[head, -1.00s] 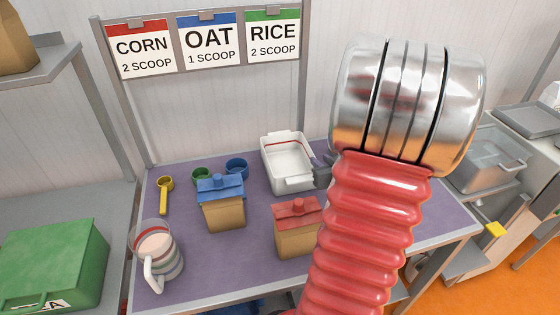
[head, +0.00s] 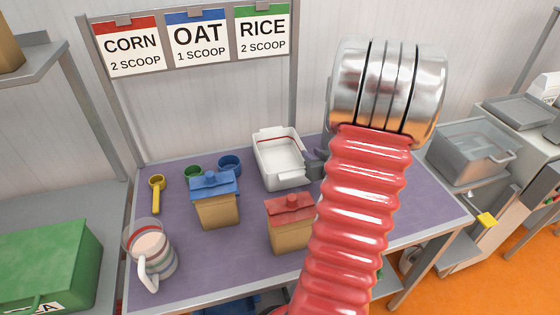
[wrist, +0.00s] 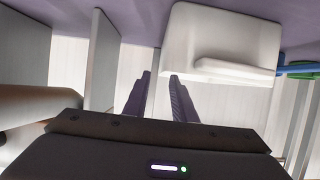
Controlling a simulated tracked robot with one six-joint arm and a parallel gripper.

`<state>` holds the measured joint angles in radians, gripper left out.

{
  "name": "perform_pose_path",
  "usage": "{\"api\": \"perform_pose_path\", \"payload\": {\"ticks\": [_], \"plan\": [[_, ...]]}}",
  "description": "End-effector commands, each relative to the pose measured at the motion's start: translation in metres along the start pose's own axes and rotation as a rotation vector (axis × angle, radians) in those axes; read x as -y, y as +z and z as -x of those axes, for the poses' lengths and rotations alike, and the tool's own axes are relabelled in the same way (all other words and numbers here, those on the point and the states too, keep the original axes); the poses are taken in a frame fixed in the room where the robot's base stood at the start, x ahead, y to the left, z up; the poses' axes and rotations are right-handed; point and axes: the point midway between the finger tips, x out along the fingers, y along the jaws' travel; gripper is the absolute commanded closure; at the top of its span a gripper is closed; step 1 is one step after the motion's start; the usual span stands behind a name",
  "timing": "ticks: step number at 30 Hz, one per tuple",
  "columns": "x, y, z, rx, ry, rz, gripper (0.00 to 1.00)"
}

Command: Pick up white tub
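The white tub (head: 283,178), an open rectangular container with handle lips at its ends and a dark red line inside, sits upright toward the back of the purple table. It also shows close up in the wrist view (wrist: 225,40). My gripper (wrist: 160,74) is open, with a clear gap between two dark fingers. Its right finger in the wrist view overlaps the tub's lower left corner; I cannot tell whether it touches. In the head view my gripper (head: 316,163) is at the tub's right side, partly hidden behind my red arm.
A red-lidded box (head: 290,228) and a blue-lidded box (head: 215,205) stand in front of the tub. Blue (head: 230,165), green (head: 193,172) and yellow (head: 157,190) scoops lie left. A clear jug (head: 150,250) is at front left. The sign rack (head: 215,65) stands behind.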

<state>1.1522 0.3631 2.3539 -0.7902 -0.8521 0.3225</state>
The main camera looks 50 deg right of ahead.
Motion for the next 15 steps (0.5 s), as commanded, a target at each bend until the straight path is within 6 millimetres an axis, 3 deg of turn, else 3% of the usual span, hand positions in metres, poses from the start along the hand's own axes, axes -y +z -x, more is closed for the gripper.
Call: {"api": "perform_pose_path", "payload": {"ticks": [7,15], "plan": [[0.001,0.001,-0.032,0.002,-0.001,0.001,0.76],[0.0,0.0,-0.041,0.001,0.001,0.001,0.76]]}}
